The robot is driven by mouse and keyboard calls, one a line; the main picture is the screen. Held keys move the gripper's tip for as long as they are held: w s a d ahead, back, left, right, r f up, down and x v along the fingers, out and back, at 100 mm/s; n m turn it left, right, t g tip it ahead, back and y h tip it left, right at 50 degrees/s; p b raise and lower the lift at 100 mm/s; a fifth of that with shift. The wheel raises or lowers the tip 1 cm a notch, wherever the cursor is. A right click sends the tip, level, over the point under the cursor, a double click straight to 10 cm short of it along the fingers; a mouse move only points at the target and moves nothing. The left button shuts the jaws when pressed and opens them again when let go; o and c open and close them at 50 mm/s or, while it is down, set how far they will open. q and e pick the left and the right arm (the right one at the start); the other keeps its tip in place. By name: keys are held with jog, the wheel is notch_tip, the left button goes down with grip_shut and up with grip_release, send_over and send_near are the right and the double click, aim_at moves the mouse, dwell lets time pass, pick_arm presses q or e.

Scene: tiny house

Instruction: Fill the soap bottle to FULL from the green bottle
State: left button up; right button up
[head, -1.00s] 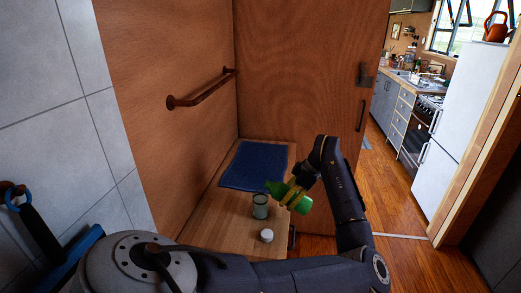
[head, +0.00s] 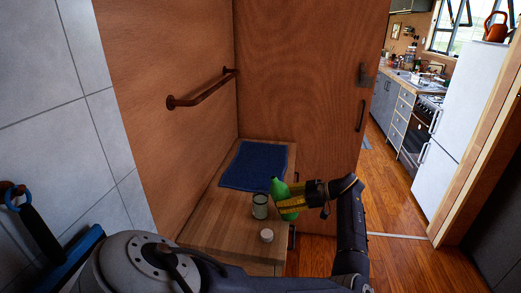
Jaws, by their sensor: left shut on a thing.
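The green bottle (head: 296,229) is held by my left gripper (head: 287,202), which is shut around it. The bottle is near upright with a slight lean, its narrow top end up and to the left. It is just right of the soap bottle (head: 260,206), a small open-topped pale green container standing upright on the wooden cabinet top (head: 210,220). A small round white lid or pump piece (head: 266,236) stands in front of the soap bottle. The liquid level inside the soap bottle cannot be made out. My right gripper is not in view.
A folded blue towel (head: 254,166) lies at the back of the cabinet top. A rusty grab rail (head: 200,90) is on the wooden wall behind. A tiled wall (head: 60,130) is at the left. Open wooden floor (head: 400,262) lies at the right.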

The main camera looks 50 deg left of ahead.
pick_arm(q)
jog(key=shift+f+g+y+b, duration=0.15)
jog(key=shift+g+y+b, duration=0.35)
jog(key=shift+g+y, duration=0.3)
jog(key=shift+f+g+y+b, duration=0.1)
jog(key=shift+g+y+b, duration=0.45)
jog(key=shift+y, duration=0.45)
jog(key=shift+s+a, duration=0.1)
